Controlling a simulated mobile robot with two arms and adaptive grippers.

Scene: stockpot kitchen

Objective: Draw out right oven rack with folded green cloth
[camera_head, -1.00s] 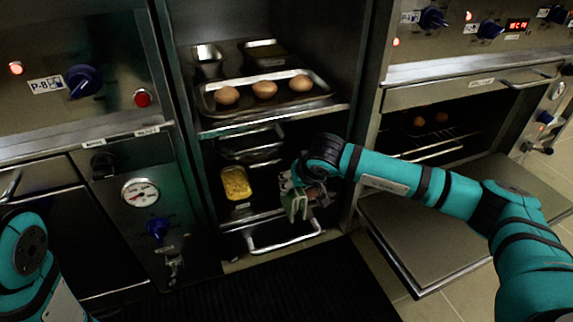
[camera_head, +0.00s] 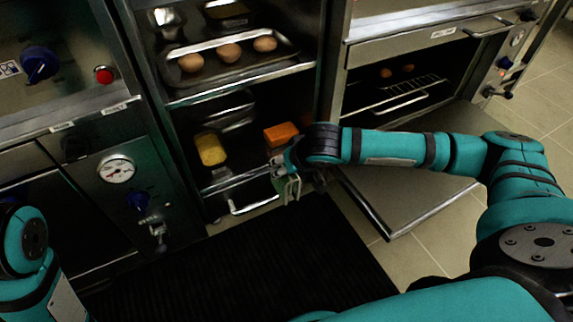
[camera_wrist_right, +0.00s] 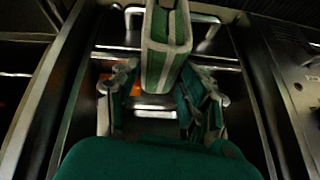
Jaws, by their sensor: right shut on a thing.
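The right oven (camera_head: 375,60) is at the upper right in the head view, with its door (camera_head: 400,190) lowered open. Its wire rack (camera_head: 405,92) lies inside the cavity, with small brown round items (camera_head: 396,71) behind. My right gripper (camera_head: 288,183) is in front of the open shelf unit, left of the oven door and apart from the rack. It is shut on the folded green cloth (camera_wrist_right: 165,50), green with pale edges, which stands between the fingers in the right wrist view. The cloth is small and partly hidden in the head view. My left gripper is out of view.
The shelf unit holds a tray (camera_head: 180,82) with three eggs, a yellow-filled container (camera_head: 210,149) and an orange block (camera_head: 281,132). A low handle (camera_head: 252,205) sticks out below. A black mat (camera_head: 250,255) covers the floor. The lowered oven door juts into the room.

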